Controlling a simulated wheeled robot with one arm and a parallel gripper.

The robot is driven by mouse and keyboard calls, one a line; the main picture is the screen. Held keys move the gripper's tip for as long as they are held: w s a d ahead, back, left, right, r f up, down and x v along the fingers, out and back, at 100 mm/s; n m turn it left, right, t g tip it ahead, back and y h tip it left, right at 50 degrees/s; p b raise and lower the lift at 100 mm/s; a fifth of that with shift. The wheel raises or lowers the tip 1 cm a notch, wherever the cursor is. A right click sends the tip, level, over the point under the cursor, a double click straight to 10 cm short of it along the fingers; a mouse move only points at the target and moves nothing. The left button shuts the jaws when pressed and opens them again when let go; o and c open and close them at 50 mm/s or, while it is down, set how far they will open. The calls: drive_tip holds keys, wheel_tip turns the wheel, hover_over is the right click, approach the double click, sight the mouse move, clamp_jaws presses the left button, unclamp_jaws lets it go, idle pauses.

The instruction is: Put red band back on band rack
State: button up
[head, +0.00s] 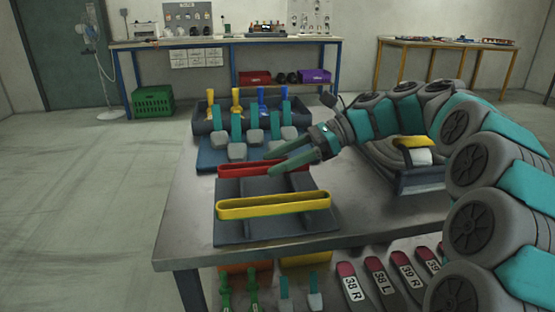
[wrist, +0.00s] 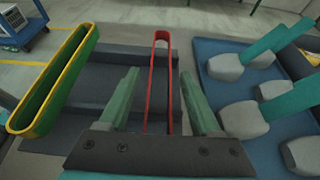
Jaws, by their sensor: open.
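The red band (head: 238,169) lies along the back of the dark grey band rack (head: 262,186), partly hidden by my gripper in the head view. The yellow band (head: 273,206) stands along the front of the rack. My gripper (head: 269,164) is open at the right part of the red band. In the wrist view the red band (wrist: 152,88) runs lengthwise between the two green fingers, with a gap on each side. The yellow band (wrist: 62,78) is at the left there, greenish inside, over the rack (wrist: 100,85). Whether the red band is fully seated is unclear.
Behind the rack, a blue mat (head: 212,158) holds several grey-and-teal tools, with a dark bin (head: 203,125) of coloured handles beyond. A grey device with a yellow top (head: 410,142) stands right. Labelled shoe parts (head: 380,280) sit below the table's front edge.

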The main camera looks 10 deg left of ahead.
drive_tip(key=v, duration=0.5)
drive_tip(key=shift+w+d+r+p, duration=0.1)
drive_tip(key=shift+d+r+p, duration=0.2)
drive_tip(key=shift+r+p, duration=0.1)
drive_tip(key=shift+w+d+p, duration=0.15)
drive_tip(key=shift+d+p, duration=0.25)
drive_tip(key=shift+d, duration=0.3)
drive_tip(key=shift+a, duration=0.1)
